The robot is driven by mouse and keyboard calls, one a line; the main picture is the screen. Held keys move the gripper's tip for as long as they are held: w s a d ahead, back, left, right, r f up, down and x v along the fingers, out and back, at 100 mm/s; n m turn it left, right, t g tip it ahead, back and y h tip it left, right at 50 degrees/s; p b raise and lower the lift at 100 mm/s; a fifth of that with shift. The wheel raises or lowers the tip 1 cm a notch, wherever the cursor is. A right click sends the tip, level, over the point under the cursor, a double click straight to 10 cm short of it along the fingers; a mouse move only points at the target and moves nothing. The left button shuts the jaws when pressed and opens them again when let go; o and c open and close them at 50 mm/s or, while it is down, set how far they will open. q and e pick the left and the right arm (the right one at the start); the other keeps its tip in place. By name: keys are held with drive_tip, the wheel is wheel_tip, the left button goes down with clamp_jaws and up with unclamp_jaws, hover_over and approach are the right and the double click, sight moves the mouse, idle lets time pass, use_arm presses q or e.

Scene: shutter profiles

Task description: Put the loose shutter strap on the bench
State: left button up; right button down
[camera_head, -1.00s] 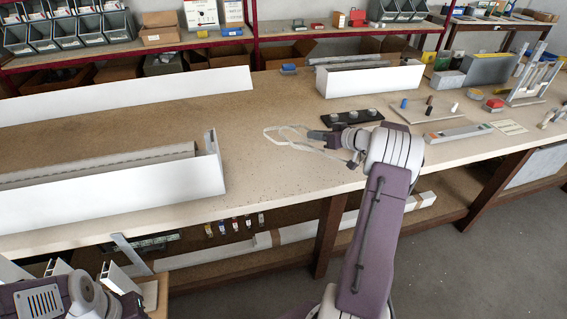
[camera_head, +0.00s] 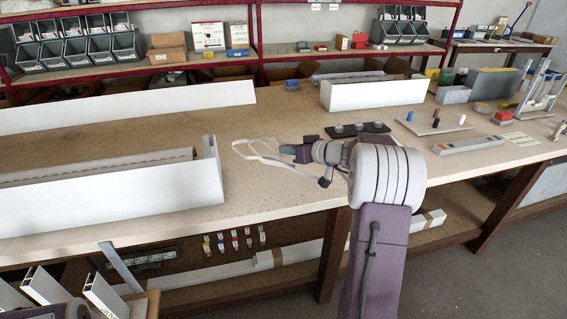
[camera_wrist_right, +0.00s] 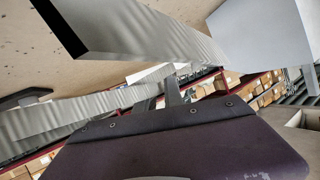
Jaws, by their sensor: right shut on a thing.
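The shutter strap (camera_head: 258,152) is a thin, pale, looped band. My right gripper (camera_head: 288,150) is shut on its right end in the head view, and the loop sticks out to the left. The strap is over the bench top (camera_head: 270,190); I cannot tell whether its free part touches the wood. In the right wrist view the strap (camera_wrist_right: 75,118) shows as grey ribbed bands running out from my dark gripper body. The fingertips are hard to make out there. Only a bit of my left arm shows at the lower left of the head view; its gripper is out of view.
A long white shutter box (camera_head: 110,200) lies left of the strap, with an upright end plate. Another white box (camera_head: 375,93) stands behind. A dark tray with round pieces (camera_head: 358,130) lies just behind my right gripper.

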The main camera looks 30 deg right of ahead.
drive_tip(key=w+f, duration=0.1)
drive_tip(key=w, duration=0.1)
drive_tip(key=w+d+f, duration=0.1)
drive_tip(key=w, duration=0.1)
drive_tip(key=w+f+p, duration=0.1)
drive_tip(key=w+f, duration=0.1)
drive_tip(key=shift+w+d, duration=0.2)
drive_tip(key=shift+d, duration=0.05)
wheel_tip(320, 180, down, 4)
drive_tip(key=c, duration=1.5)
unclamp_jaws()
drive_tip(key=shift+o, duration=0.2)
drive_tip(key=b+v, duration=0.1)
drive_tip(key=v, duration=1.1)
drive_tip(key=shift+s+d+r, duration=0.1)
